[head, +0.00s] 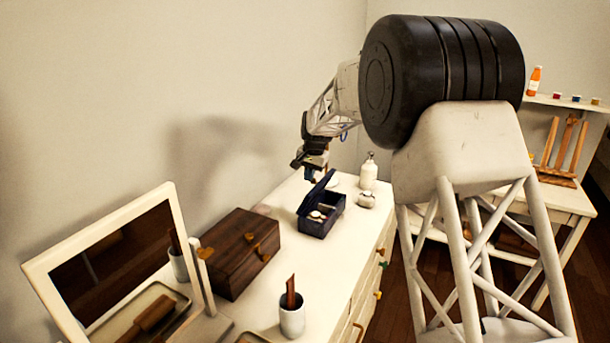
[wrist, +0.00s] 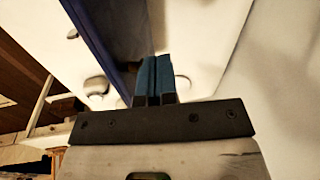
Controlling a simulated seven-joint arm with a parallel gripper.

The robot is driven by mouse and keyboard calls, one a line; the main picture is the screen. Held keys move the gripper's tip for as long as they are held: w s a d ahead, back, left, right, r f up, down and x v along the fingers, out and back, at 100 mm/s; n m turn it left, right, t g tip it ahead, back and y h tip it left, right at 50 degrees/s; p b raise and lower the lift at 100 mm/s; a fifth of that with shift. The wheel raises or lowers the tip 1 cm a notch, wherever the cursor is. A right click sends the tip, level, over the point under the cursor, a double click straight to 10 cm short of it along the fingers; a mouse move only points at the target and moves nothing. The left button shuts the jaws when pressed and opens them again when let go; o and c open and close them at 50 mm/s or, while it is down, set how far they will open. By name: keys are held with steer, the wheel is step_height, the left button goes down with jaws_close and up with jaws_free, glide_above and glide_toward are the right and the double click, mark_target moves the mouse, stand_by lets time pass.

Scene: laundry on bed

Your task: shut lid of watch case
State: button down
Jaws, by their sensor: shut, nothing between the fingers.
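The dark blue watch case (head: 316,228) stands on the white dresser in the head view. Its lid (head: 317,192) is raised, standing tilted up at the left, far side, and pale round watches show inside. My gripper (head: 311,178) is just above and behind the top of the raised lid. In the wrist view, its two blue fingertips (wrist: 154,70) are together with nothing between them. A blue-edged dark part of the case (wrist: 103,45) lies close beyond the fingertips. I cannot tell whether they touch the lid.
A white pump bottle (head: 368,172) and a small round jar (head: 366,200) stand right of the case. A wooden box (head: 235,262), a cup (head: 292,320) and a mirror (head: 110,260) are on the near left. The wall is close behind the dresser (head: 350,260).

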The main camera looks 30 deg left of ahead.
mark_target(317, 190)
steer(key=d+y, duration=0.3)
steer(key=shift+d+f+y, duration=0.15)
steer(key=shift+d+y, duration=0.05)
steer(key=shift+y, duration=0.1)
steer(key=shift+d+f+y, duration=0.3)
steer(key=shift+d+y, duration=0.3)
steer(key=shift+y, duration=0.15)
steer(key=shift+d+f+y, duration=0.3)
steer(key=shift+d+y, duration=0.25)
steer(key=shift+y, duration=0.15)
steer(key=shift+d+f+y, duration=0.3)
steer(key=shift+d+y, duration=0.3)
steer(key=shift+y, duration=0.15)
steer(key=shift+d+f, duration=1.4)
steer(key=shift+f, duration=0.25)
steer(key=shift+f, duration=0.2)
steer(key=shift+d, duration=0.1)
steer(key=d+r, duration=0.4)
steer(key=d, duration=0.5)
steer(key=shift+s, duration=0.15)
